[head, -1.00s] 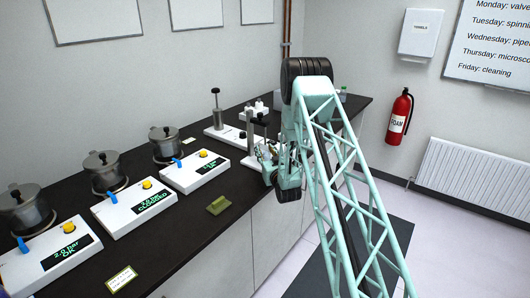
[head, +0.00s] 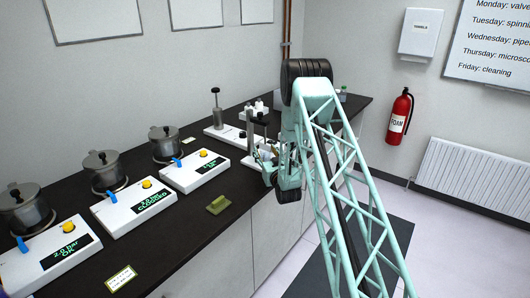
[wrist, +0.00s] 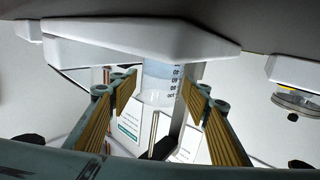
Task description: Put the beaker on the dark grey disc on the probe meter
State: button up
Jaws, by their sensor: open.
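The beaker (wrist: 160,83), clear with printed graduations and pale blue contents, shows in the wrist view between and beyond my finger pads. My gripper (wrist: 158,95) is open, with a brown ribbed pad on each side of the beaker and visible gaps to it. The beaker's end meets a white housing (wrist: 130,36), apparently the probe meter's base; this view looks upside down. The dark grey disc is not distinguishable. In the head view my gripper (head: 270,168) is at the bench's front edge and my arm hides the beaker.
White pressure units (head: 130,213) with metal pots line the dark bench (head: 185,240) to the left. A stand with a dark post (head: 216,107) is behind my gripper. In the wrist view another white device (wrist: 295,72) is at the right.

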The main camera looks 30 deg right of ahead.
jog(key=shift+r, duration=0.15)
jog(key=shift+s+a, duration=0.35)
jog(key=shift+s, duration=1.6)
jog(key=shift+s+a, duration=0.35)
jog(key=shift+s, duration=1.65)
jog(key=shift+s+a, duration=0.35)
jog(key=shift+s, duration=1.6)
